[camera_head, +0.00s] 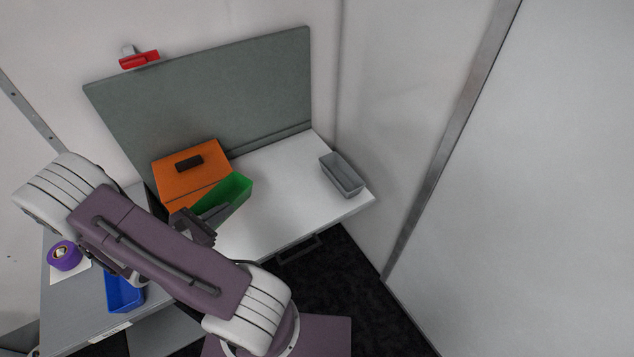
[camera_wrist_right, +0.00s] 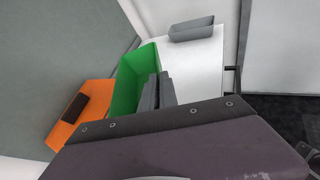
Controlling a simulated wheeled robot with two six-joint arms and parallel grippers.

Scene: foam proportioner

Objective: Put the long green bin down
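The long green bin (camera_head: 236,193) is at the left part of the white tabletop, beside the orange box; I cannot tell if its base touches the table. It also shows in the right wrist view (camera_wrist_right: 133,78), open side up. My right gripper (camera_head: 208,218) is at the bin's near end, and its grey fingers (camera_wrist_right: 157,92) are close together on either side of the bin's wall, shut on it. The gripper and arm hide the bin's near end. My left gripper is not in view.
An orange box with a dark handle (camera_head: 188,176) stands left of the bin. A grey bin (camera_head: 342,176) sits at the white table's right end, with bare tabletop (camera_head: 285,180) between. A blue bin (camera_head: 123,292) and purple roll (camera_head: 64,256) are on the left grey table.

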